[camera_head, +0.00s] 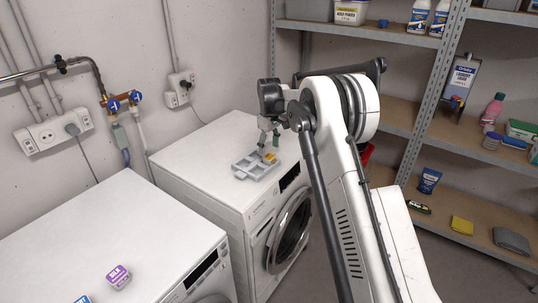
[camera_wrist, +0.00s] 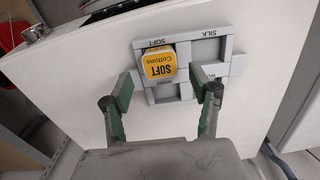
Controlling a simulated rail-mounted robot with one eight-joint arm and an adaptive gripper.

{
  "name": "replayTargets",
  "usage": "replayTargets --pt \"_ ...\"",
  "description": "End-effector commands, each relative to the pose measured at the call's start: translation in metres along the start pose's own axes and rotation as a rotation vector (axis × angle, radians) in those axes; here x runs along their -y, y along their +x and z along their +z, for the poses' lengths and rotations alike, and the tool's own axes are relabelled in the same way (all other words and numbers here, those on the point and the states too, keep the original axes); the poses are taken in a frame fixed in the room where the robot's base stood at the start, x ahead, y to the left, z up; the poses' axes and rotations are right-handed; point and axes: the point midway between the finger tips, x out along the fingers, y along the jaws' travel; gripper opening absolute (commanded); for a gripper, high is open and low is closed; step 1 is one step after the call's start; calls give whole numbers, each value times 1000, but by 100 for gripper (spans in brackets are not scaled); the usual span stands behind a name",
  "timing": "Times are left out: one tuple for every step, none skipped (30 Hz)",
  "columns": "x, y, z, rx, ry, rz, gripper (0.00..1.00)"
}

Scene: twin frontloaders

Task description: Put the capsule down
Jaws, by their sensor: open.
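The yellow capsule (camera_head: 270,157) marked "SOFT Cottons" stands in the grey divided tray (camera_head: 241,177) on top of the far washer. In the wrist view the capsule (camera_wrist: 159,66) is in the tray's upper-left compartment, beside the printed word SOFT; whether it sits fully on the bottom I cannot tell. The compartment marked SILK beside it is empty. My gripper (camera_head: 269,143) is above the tray. In the wrist view my gripper (camera_wrist: 168,94) is open, its two fingers wide apart over the tray, with nothing between the tips touching them.
A purple SILK capsule (camera_head: 118,277) and a partly cut-off blue capsule (camera_head: 82,299) stand on the near washer (camera_head: 110,225). Open white top surrounds the tray. Wall pipes and sockets are behind; shelves with bottles and boxes stand at the right.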

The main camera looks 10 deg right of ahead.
Motion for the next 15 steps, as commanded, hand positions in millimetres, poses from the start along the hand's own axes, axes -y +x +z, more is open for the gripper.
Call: replayTargets --pt "0 -11 0 0 0 0 57" --pt "0 -18 0 0 0 0 57" --pt "0 -26 0 0 0 0 57" --pt "0 -32 0 0 0 0 57" --pt "0 -38 0 0 0 0 57" --pt "0 -45 0 0 0 0 57" --pt "0 -50 0 0 0 0 57" --pt "0 -54 0 0 0 0 57" --pt "0 -60 0 0 0 0 57" --pt "0 -64 0 0 0 0 57" --pt "0 -67 0 0 0 0 57" --pt "0 -71 0 0 0 0 57" --pt "0 -74 0 0 0 0 57" --pt "0 -76 0 0 0 0 57" --pt "0 -78 0 0 0 0 57"
